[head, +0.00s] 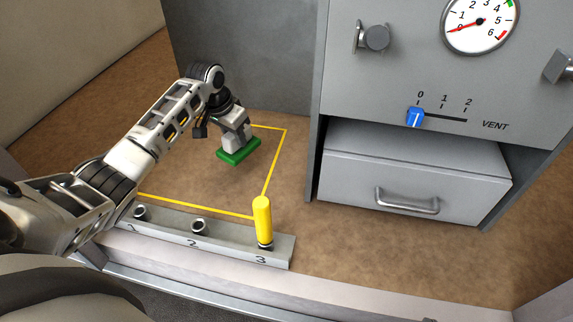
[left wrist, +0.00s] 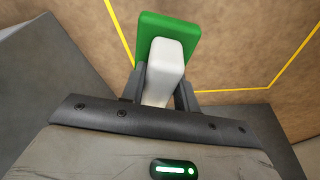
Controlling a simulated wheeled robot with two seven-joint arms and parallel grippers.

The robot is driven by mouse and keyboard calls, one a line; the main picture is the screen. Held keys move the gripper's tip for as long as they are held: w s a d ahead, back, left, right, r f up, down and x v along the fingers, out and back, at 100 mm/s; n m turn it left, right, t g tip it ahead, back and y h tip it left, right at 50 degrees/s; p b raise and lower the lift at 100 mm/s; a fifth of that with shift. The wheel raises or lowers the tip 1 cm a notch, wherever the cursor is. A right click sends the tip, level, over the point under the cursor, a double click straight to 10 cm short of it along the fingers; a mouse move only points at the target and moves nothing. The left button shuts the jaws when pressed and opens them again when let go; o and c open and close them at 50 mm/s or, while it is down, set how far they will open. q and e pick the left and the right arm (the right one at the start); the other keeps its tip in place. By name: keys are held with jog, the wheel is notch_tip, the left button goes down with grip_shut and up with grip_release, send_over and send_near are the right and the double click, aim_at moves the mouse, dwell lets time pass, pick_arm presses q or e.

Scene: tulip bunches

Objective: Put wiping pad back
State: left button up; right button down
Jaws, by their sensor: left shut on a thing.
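The wiping pad (head: 239,153) is a flat green block with a pale grey handle. It is inside the yellow outlined area (head: 284,150) on the brown floor surface, in the head view. My left gripper (head: 234,138) is shut on the pad's handle from above. In the left wrist view the green pad (left wrist: 150,32) and its pale handle (left wrist: 165,62) show between the two dark fingers (left wrist: 161,88). I cannot tell whether the pad touches the surface. My right gripper is not in view.
A grey rail (head: 225,238) with sockets marked 1, 2 and 3 runs along the front. A yellow peg (head: 263,220) stands upright at 3. To the right is a grey cabinet with a drawer (head: 415,175), a blue vent slider (head: 415,117) and a gauge (head: 479,22).

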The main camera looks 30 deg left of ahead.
pick_arm(q)
jog(key=w+d, duration=0.3)
jog(key=d, duration=1)
jog(key=x, duration=0.2)
jog(key=s+x, duration=0.1)
jog(key=x, duration=0.1)
jog(key=b+x, duration=0.1)
jog(key=x, duration=0.1)
jog(key=shift+s+a+f, duration=0.2)
jog(key=shift+a+f, duration=0.05)
jog(key=shift+f, duration=0.1)
jog(key=shift+w+d+f, duration=0.1)
jog(key=shift+d+f, duration=0.05)
jog(key=shift+f, duration=0.1)
jog(key=shift+f, duration=0.1)
jog(key=o, duration=0.9)
jog(key=shift+o, duration=0.2)
